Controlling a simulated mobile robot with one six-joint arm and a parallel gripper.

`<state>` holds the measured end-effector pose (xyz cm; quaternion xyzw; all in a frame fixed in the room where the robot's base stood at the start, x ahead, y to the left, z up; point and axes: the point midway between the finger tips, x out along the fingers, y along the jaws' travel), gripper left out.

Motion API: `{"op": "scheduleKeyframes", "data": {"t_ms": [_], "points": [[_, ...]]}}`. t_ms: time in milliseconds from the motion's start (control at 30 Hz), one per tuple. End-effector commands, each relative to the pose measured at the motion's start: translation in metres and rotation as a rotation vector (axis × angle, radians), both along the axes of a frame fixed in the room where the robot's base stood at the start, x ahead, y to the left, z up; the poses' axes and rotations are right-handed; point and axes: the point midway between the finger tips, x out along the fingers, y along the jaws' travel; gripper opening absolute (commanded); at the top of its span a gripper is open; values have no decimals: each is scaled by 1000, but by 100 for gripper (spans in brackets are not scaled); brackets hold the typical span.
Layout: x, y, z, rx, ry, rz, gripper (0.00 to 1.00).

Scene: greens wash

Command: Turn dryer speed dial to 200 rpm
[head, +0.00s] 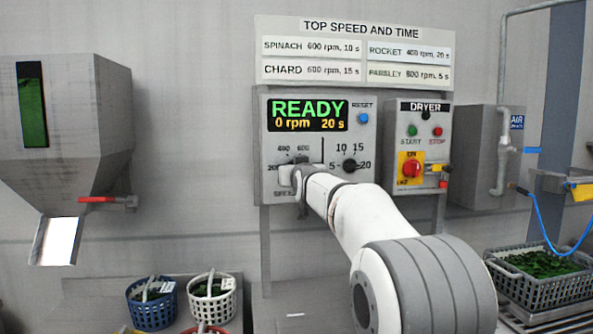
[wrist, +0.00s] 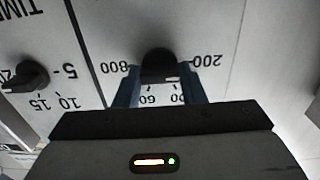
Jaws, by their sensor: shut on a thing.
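The speed dial (wrist: 158,62) is a dark round knob on the grey control panel (head: 258,150). In the wrist view, which is upside down, the 800 mark is on its left and the 200 mark on its right. My gripper (wrist: 160,82) has a finger on each side of the dial and is shut on it. In the head view my gripper (head: 301,176) covers most of the dial, with 400 and 600 showing above. I cannot tell where its pointer stands. The display (head: 308,116) reads READY, 0 rpm, 20 s.
The time dial (head: 350,165) is close to the right of my gripper in the head view. A blue reset button (head: 362,118) is above it. The dryer box (head: 425,108) with start, stop and a red switch (head: 411,169) stands to the right. Baskets (head: 151,304) are below.

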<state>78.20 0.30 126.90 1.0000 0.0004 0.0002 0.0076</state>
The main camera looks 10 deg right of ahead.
Motion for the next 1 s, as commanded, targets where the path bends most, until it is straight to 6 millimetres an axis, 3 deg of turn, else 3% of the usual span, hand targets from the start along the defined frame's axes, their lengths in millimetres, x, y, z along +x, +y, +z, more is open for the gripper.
{"op": "scheduleKeyframes", "data": {"t_ms": [100, 133, 367, 667, 1000], "points": [[0, 0, -2, -2, 4, 0, 14], [0, 0, -2, -2, 4, 0, 38], [0, 0, -1, -1, 2, 0, 57], [-2, -1, 0, 0, 0, -1, 58], [-48, -1, -1, 0, -1, -1, 58]]}}
